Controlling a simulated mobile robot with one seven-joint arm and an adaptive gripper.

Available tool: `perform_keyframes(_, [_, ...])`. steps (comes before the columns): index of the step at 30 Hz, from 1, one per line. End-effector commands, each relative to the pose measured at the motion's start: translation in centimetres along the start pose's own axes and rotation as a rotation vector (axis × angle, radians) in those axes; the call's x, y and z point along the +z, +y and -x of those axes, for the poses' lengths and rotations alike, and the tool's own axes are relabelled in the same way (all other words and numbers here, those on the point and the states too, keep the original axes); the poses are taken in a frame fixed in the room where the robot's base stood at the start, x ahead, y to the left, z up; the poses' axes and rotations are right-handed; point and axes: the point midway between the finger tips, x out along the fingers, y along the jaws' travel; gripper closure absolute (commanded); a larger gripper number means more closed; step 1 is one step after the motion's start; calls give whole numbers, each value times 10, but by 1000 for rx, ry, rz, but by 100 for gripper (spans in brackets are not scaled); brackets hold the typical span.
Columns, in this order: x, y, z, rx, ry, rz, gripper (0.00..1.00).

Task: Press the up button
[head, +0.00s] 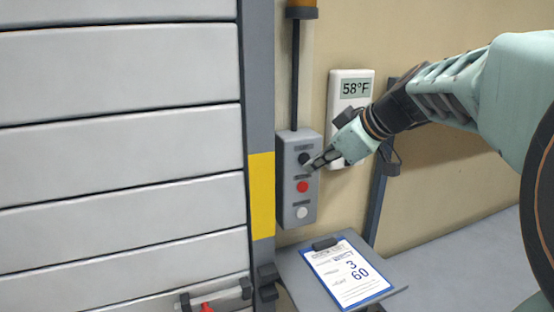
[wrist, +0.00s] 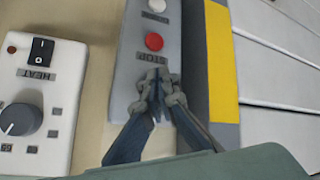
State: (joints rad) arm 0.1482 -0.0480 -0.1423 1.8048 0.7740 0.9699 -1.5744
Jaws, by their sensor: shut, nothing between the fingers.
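A grey control box (head: 285,175) is on the wall beside the shutter door, with a black button (head: 304,158) at the top, a red button (head: 302,187) in the middle and a white button (head: 301,212) at the bottom. My gripper (head: 309,167) is shut and empty, its tips at the black button's lower right edge. I cannot tell whether they touch. The wrist view is upside down: my fingertips (wrist: 160,84) lie over the box beside the STOP label (wrist: 154,59), below the red button (wrist: 154,41). The black button is hidden there behind my fingers.
A thermostat panel (head: 362,91) reading 58°F hangs to the right, partly behind my gripper. Its dial (wrist: 20,119) and HEAT switch (wrist: 42,49) show in the wrist view. A shelf with a clipboard (head: 346,274) juts out below. A yellow-marked post (head: 261,195) stands left of the box.

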Motion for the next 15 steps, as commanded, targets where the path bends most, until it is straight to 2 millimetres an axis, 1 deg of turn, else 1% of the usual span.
perform_keyframes(11, [-3, 3, -7, -1, 0, 1, 100])
perform_keyframes(15, [-4, 4, -6, -1, 0, 1, 100])
